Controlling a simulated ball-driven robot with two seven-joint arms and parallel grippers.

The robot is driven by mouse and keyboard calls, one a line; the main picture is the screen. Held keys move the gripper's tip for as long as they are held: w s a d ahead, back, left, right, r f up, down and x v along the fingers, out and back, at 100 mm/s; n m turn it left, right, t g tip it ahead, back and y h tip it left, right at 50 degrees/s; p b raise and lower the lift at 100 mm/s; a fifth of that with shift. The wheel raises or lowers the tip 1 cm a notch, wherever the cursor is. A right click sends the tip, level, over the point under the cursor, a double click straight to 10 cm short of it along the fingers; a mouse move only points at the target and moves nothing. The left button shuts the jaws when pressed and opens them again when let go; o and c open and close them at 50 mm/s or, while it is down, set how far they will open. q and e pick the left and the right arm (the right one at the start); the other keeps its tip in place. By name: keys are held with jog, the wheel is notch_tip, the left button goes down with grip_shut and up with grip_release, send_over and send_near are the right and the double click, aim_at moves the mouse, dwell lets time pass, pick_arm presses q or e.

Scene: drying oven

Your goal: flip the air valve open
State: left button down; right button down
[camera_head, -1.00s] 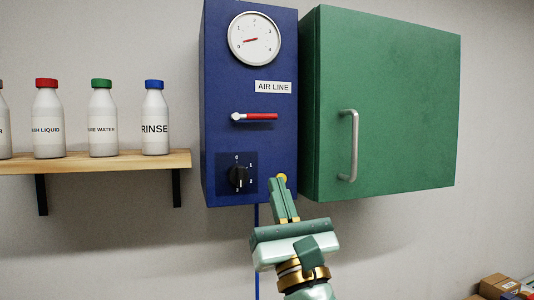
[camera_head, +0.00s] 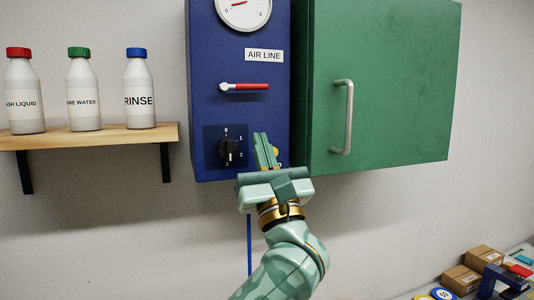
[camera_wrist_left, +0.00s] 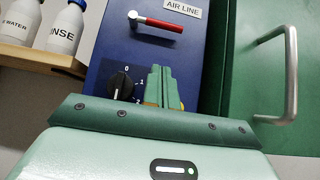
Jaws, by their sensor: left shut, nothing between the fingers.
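The air valve (camera_head: 245,87) is a red lever on a pale pivot, lying horizontal on the front of the blue panel (camera_head: 205,60) under the AIR LINE label (camera_head: 264,55). It also shows in the left wrist view (camera_wrist_left: 164,24). My left gripper (camera_head: 262,136) is shut and empty, pointing up below the lever and right of the black dial (camera_head: 228,150). It is apart from the lever. In the left wrist view its fingers (camera_wrist_left: 160,72) stand together below the lever. They partly cover a yellow part (camera_head: 275,152) on the panel. My right gripper is not in view.
A green cabinet (camera_head: 405,80) with a metal handle (camera_head: 348,115) stands right of the panel. A wooden shelf (camera_head: 90,138) with bottles is at left. The pressure gauge (camera_head: 243,12) is cut off at the top. Boxes (camera_head: 462,278) lie at lower right.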

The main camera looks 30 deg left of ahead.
aim_at(258, 105)
pick_arm(q)
jog(key=r+p, duration=0.1)
jog(key=r, duration=0.1)
jog(key=w+a+r, duration=0.1)
jog(key=w+a+r+p, duration=0.1)
jog(key=r, duration=0.1)
jog(key=shift+a+r+p, duration=0.2)
jog(key=shift+r+p, duration=0.1)
jog(key=shift+p, duration=0.05)
jog(key=shift+s+d+r+p, duration=0.1)
jog(key=shift+r+p, duration=0.2)
jog(key=shift+r, duration=0.35)
jog(key=shift+f, duration=0.1)
jog(key=shift+g+y, duration=0.3)
jog(key=shift+g, duration=0.1)
jog(key=shift+r+n+g+y+b, duration=0.2)
jog(key=shift+n+g+y+b, duration=0.15)
jog(key=shift+n, duration=0.45)
